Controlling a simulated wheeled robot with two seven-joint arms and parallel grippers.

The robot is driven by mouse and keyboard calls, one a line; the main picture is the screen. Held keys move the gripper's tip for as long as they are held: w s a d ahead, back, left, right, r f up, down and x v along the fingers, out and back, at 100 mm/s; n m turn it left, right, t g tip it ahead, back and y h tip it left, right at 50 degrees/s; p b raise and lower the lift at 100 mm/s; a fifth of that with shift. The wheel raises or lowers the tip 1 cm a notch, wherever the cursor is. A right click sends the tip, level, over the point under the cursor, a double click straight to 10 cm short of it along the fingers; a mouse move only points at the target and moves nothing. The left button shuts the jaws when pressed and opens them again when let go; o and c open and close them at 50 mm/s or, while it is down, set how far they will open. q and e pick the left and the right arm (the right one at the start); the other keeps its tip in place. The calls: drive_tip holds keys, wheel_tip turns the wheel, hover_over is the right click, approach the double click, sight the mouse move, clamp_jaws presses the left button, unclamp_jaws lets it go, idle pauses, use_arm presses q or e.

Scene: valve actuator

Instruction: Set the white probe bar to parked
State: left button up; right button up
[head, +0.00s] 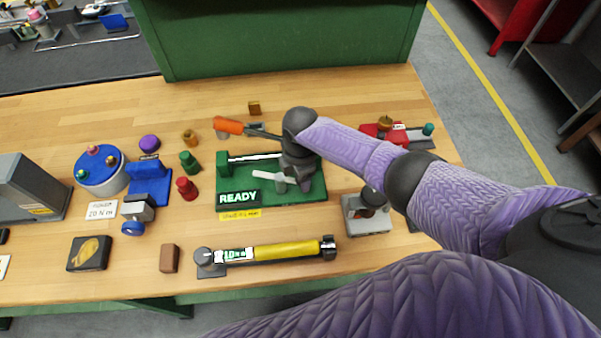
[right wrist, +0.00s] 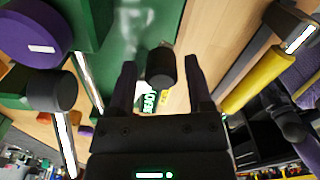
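The white probe bar (head: 267,176) lies over the green base (head: 232,190) behind the READY sign (head: 238,197), pointing left from a grey part under my right gripper. My right gripper (head: 292,184) hangs over the right half of the base and hides part of it. In the right wrist view its two fingers (right wrist: 159,64) are apart. A dark cylinder (right wrist: 160,68) shows between them with gaps on both sides. Whether it is part of the probe bar I cannot tell. My left gripper is not in view.
A thin white rail (head: 258,158) runs behind the bar from a green post (head: 223,163). An orange-handled lever (head: 229,125) stands behind the base. A yellow cylinder tool (head: 285,250) lies in front. A grey block (head: 366,218) stands to the right, red and green knobs to the left.

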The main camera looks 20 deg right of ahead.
drive_tip(key=shift+o, duration=0.2)
drive_tip(key=shift+r, duration=0.25)
wheel_tip(320, 180, up, 9)
drive_tip(key=p, duration=0.3)
drive_tip(key=shift+r, duration=0.25)
drive_tip(key=shift+s+f, duration=0.1)
